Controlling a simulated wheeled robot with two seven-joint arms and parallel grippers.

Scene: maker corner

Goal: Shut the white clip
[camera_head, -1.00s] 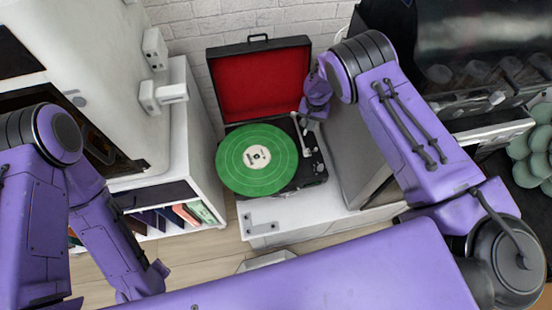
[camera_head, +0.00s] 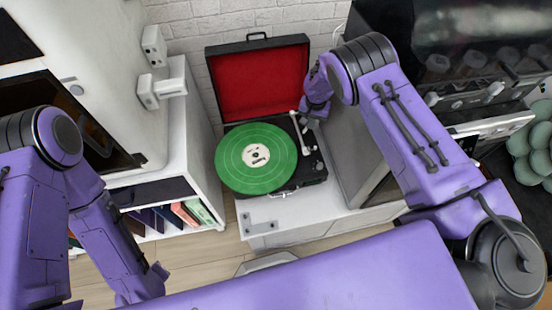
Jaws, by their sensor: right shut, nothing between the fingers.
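An open black record player with a red-lined lid (camera_head: 262,85) stands on a white cabinet, with a green record (camera_head: 232,165) on its platter. A white tonearm (camera_head: 299,136) lies along the right of the record. I cannot make out the white clip for certain; it is small, and my right gripper covers part of the deck around the tonearm. My right gripper (camera_head: 309,123) is shut and empty, pointing down just right of the tonearm's upper end. Whether it touches anything there cannot be told. My left arm hangs at the left, away from the player; its gripper is not visible.
A white shelf with books (camera_head: 185,213) stands left of the player. A grey metal box side (camera_head: 350,160) rises close on the right, near my right arm. The brick wall is behind the lid.

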